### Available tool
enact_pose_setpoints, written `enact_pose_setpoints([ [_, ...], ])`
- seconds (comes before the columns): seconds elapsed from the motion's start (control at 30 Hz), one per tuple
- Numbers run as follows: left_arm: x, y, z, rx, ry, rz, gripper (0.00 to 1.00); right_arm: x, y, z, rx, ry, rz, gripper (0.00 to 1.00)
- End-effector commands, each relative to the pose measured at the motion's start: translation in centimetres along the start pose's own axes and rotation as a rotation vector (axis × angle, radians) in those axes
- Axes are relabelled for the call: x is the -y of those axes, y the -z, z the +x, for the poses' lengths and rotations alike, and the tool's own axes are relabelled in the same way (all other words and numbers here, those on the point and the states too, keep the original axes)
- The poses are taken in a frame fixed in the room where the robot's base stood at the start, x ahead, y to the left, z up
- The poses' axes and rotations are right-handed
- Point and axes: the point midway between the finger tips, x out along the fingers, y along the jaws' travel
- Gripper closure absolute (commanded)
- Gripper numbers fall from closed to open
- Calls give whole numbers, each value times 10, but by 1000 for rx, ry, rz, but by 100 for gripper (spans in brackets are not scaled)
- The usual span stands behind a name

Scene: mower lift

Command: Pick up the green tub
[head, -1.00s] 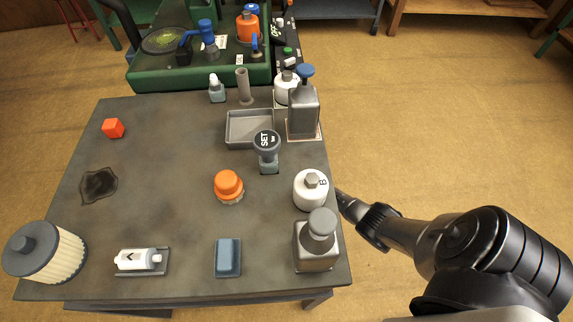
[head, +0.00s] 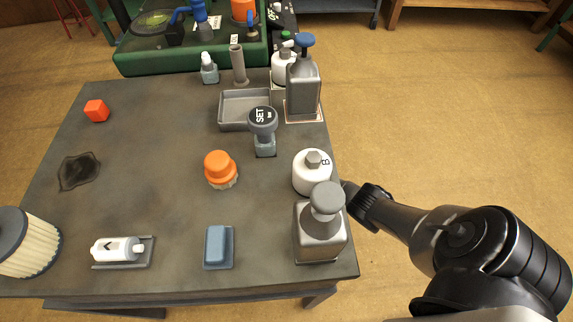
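I cannot make out a clear green tub. The nearest match is a small thing with a green top (head: 287,36), mostly hidden behind a white bottle (head: 283,68) at the table's far right corner. My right gripper (head: 349,191) is at the table's right edge, beside the white jar marked B (head: 312,172). Its fingers are too small and dark to tell open from shut. My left gripper is out of view.
On the grey table (head: 140,185) stand a grey pump bottle (head: 320,230), a blue-topped grey bottle (head: 303,88), an orange-capped jar (head: 221,170), a SET knob (head: 263,122) and a tray (head: 245,108). A green machine (head: 170,58) is behind. Floor on the right is clear.

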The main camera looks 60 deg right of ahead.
Motion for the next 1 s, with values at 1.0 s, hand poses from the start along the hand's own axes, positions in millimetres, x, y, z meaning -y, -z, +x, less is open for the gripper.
enact_pose_setpoints([
  [1.0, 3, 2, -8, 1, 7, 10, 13, 0, 6, -7, 1, -1, -2, 100],
])
